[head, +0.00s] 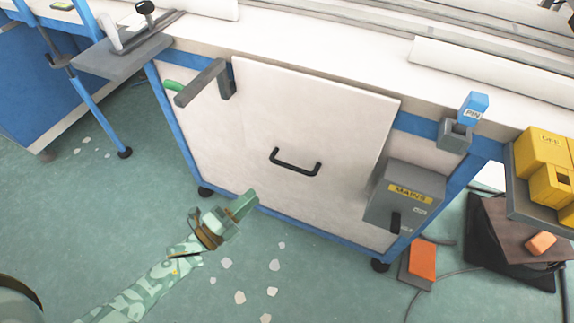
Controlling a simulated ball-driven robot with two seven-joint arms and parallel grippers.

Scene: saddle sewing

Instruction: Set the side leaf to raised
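The side leaf (300,115) is a large white panel. It hangs down along the front of the blue-framed bench, with its top edge just below the bench top. A black bar handle (295,163) is on its face. My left gripper (238,205) is low in front of the bench, below and left of the handle and apart from it. Its fingers are seen at a slant, so their gap is unclear. Nothing is visibly held. My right gripper is not in view.
A grey bracket (203,82) with a green grip (173,86) juts out at the leaf's upper left. A grey mains box (403,193) stands at its lower right. An orange-topped pedal (422,258) and cables lie on the floor. White scraps dot the otherwise open floor in front.

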